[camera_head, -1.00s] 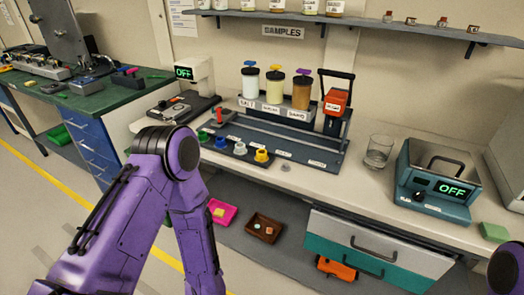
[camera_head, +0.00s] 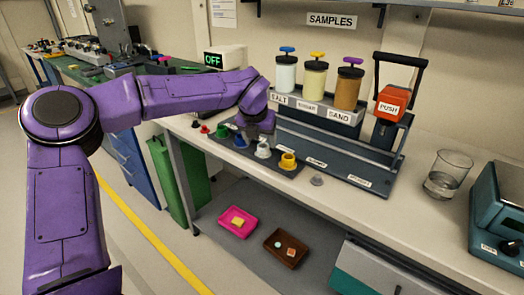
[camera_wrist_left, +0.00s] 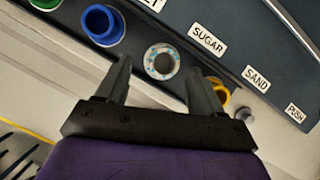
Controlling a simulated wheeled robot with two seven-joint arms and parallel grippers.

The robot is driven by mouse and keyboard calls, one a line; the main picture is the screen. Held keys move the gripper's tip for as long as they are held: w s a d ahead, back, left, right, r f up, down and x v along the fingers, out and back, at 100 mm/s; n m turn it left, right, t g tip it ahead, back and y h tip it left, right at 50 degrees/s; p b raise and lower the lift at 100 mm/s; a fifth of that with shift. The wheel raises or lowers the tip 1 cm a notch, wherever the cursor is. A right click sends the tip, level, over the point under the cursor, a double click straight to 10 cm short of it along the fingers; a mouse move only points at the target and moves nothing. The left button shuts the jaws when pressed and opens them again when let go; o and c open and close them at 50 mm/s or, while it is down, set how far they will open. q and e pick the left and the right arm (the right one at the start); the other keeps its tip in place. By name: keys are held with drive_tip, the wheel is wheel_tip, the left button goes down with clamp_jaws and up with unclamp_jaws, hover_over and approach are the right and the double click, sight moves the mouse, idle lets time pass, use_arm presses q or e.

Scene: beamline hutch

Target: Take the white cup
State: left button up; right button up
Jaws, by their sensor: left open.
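The white cup (camera_head: 262,148) stands in a row of small coloured cups on the dark rack at the bench's front. In the left wrist view the white cup (camera_wrist_left: 162,62) shows from above as a speckled ring with a dark inside. My left gripper (camera_wrist_left: 160,68) is open, its two fingers pointing toward the white cup, one to each side of it in the picture. Whether they reach down beside it is unclear. In the head view my left gripper (camera_head: 260,128) is just above the cup, its fingers mostly hidden. My right gripper is not in view.
A blue cup (camera_head: 240,141) and a yellow cup (camera_head: 288,161) flank the white one closely. Behind stand the salt, sugar and sand dispensers (camera_head: 315,79) and a red push unit (camera_head: 392,103). A glass beaker (camera_head: 447,175) stands to the right.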

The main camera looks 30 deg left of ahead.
use_arm(q)
drive_tip(key=x, duration=0.2)
drive_tip(key=shift+w+d+f, duration=0.2)
drive_tip(key=shift+w+f, duration=0.1)
drive_tip(key=shift+f, duration=0.05)
drive_tip(key=shift+s+a, duration=0.1)
drive_tip(key=shift+s, duration=0.05)
drive_tip(key=shift+c, duration=0.9)
drive_tip(key=c, duration=1)
drive_tip(key=shift+o, duration=0.2)
drive_tip(key=shift+r, duration=0.1)
